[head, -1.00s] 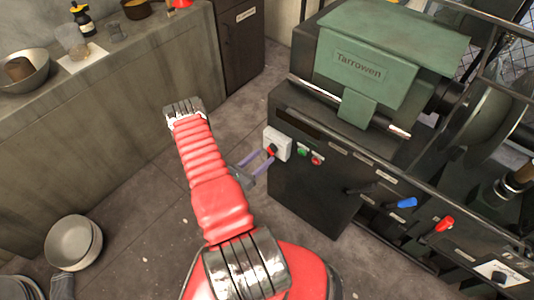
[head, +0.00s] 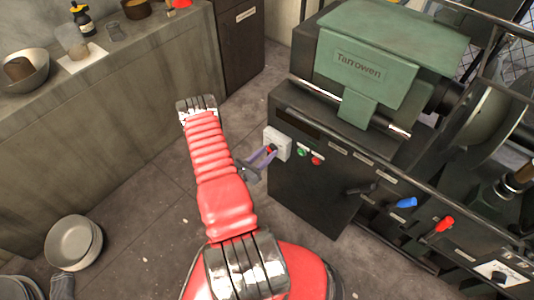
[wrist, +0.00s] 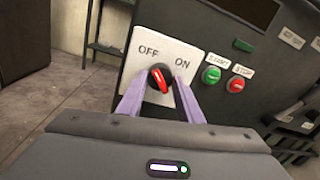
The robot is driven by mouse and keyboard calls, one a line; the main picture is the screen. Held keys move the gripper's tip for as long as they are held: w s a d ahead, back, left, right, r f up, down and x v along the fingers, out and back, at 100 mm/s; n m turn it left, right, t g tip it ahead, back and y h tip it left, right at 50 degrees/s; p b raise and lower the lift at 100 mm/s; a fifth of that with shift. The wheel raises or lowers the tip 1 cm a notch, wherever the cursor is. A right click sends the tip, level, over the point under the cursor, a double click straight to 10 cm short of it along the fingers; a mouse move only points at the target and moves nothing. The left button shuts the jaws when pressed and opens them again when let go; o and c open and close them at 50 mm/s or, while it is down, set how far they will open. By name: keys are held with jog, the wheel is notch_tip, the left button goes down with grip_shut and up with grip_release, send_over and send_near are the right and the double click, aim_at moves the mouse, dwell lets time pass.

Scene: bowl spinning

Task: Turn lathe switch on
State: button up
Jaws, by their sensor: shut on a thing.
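The lathe switch is a white plate (head: 278,143) with a red and black knob (head: 270,149) on the left end of the lathe's dark front. In the wrist view the plate (wrist: 182,47) reads OFF at left and ON at right, with the red-marked knob (wrist: 160,78) between and below the words. The knob's red bar runs nearly upright, its top tipped slightly left; I cannot tell which setting it is at. My gripper (head: 267,153) is shut on the knob, with one purple finger on each side. The fingertips partly hide the lower plate in the wrist view.
A green START button (wrist: 211,75) and a red STOP button (wrist: 236,85) sit just right of the switch. Blue (head: 407,202) and red (head: 444,224) lever handles stick out farther right. A concrete counter (head: 150,90) stands at left. Stacked bowls (head: 73,243) lie on the floor.

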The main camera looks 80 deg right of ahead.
jog(key=c, duration=0.4)
jog(key=shift+s, duration=0.1)
jog(key=shift+c, duration=0.2)
jog(key=shift+a+m, duration=0.1)
jog(key=shift+m, duration=0.3)
jog(key=m, duration=0.5)
jog(key=m+t, duration=0.1)
jog(key=m, duration=1)
jog(key=shift+s+a, duration=0.15)
jog(key=shift+s, duration=0.15)
jog(key=shift+f+m, duration=0.1)
jog(key=shift+m, duration=0.2)
